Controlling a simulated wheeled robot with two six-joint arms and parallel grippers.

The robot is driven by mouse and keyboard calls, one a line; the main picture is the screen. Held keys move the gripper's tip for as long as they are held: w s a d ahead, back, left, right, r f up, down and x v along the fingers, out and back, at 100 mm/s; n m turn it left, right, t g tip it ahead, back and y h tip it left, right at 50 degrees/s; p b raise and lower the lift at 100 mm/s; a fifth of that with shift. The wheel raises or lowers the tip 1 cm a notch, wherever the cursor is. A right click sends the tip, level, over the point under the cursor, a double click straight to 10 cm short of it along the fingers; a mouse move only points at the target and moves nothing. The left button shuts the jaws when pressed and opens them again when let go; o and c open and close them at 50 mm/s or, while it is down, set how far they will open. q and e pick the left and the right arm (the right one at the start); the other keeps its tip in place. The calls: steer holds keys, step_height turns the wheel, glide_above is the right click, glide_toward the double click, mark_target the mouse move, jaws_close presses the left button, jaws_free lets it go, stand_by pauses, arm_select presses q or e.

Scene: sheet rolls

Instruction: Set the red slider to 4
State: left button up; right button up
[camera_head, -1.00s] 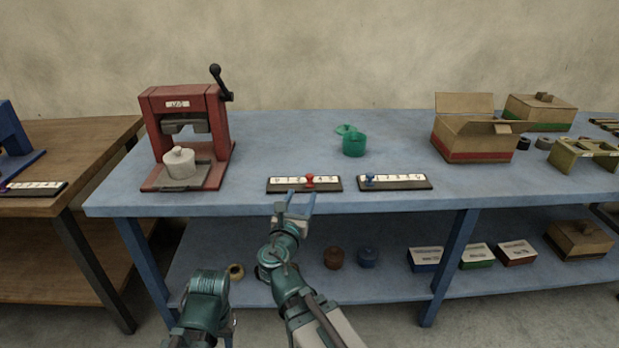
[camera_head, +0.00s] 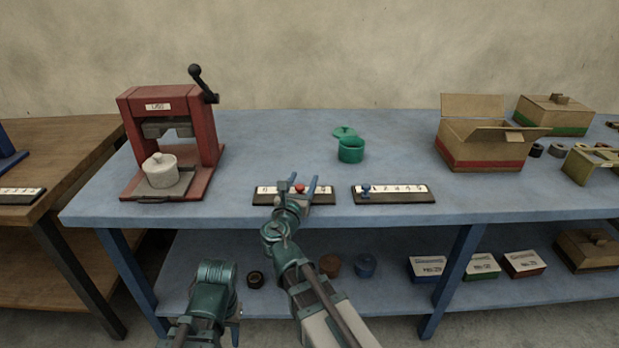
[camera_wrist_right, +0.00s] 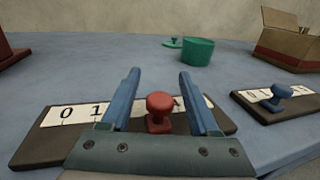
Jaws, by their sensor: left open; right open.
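The red slider knob (camera_head: 300,188) stands upright on a dark bar with a white number strip (camera_head: 263,195), near the front edge of the blue table. In the right wrist view the red knob (camera_wrist_right: 158,103) is right of the digits 0 and 1; the numbers around it are hidden by the knob and fingers. My right gripper (camera_head: 298,183) is open over the bar. In the wrist view its blue fingers (camera_wrist_right: 160,75) stand on either side of the knob, with visible gaps. Of my left arm only links show at the lower left; its fingers are not visible.
A second bar with a blue knob (camera_head: 366,190) lies to the right. A red press (camera_head: 205,130) with a pale pot (camera_head: 161,172) stands left. A green container (camera_head: 351,151) and an open cardboard box (camera_head: 482,148) stand farther back. The table between them is clear.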

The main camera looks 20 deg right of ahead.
steer(key=shift+c, duration=0.3)
jaws_close()
stand_by(1.2)
